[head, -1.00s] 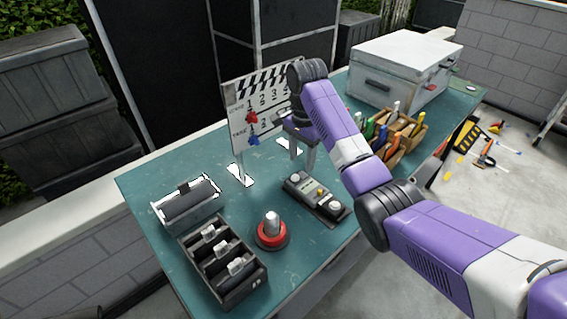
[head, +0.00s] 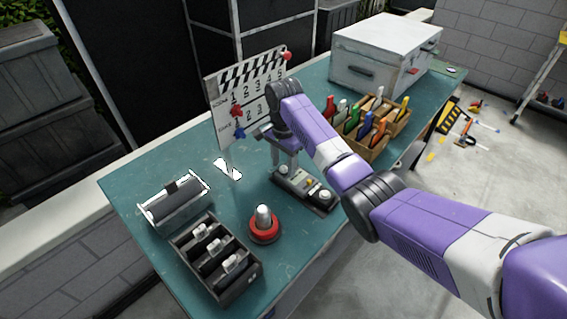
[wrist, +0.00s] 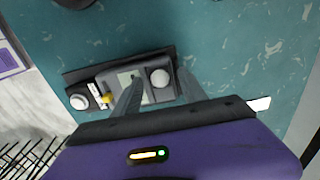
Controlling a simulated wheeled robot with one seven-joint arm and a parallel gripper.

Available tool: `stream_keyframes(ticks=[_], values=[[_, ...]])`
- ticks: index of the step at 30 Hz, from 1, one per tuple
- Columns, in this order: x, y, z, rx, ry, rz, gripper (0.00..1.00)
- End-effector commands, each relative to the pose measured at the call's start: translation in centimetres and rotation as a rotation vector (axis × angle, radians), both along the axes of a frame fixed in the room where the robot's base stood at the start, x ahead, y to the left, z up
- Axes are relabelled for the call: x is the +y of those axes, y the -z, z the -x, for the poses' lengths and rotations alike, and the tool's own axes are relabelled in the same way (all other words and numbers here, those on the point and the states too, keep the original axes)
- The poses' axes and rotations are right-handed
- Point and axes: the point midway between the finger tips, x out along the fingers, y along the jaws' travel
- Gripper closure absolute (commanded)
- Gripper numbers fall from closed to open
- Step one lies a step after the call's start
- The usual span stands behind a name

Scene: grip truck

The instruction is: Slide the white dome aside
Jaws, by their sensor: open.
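A dark control box (head: 290,187) lies on the teal table. Two white domes sit on it: one near its far end (head: 297,174), and one near its other end (head: 326,196), past a small yellow knob (head: 309,184). The frames do not settle which dome is meant. My gripper (head: 285,164) is open and empty, pointing down over the far end of the box. In the wrist view one dome (wrist: 160,78) appears between the two fingers, and the other dome (wrist: 79,101) lies outside them to the left. Contact with the dome cannot be made out.
A clapperboard (head: 240,95) stands close behind my gripper. A red-ringed silver-topped object (head: 264,228), a dark slotted tray (head: 188,262) and a grey roller-like holder (head: 176,205) stand to the left. A wooden tool crate (head: 378,150) and a white case (head: 385,45) stand to the right.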

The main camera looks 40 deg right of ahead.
Motion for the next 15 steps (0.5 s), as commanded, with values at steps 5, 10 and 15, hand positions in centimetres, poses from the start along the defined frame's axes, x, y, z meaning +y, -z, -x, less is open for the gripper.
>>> stream_keyframes(ticks=[5, 10, 15], values=[[0.0, 0.0, 0.0, 0.0, 0.0, 0.0, 0.52], [0.0, -0.01, 0.01, 0.0, 0.0, 0.0, 0.85], [0.0, -0.02, 0.01, 0.0, 0.0, 0.0, 1.0]])
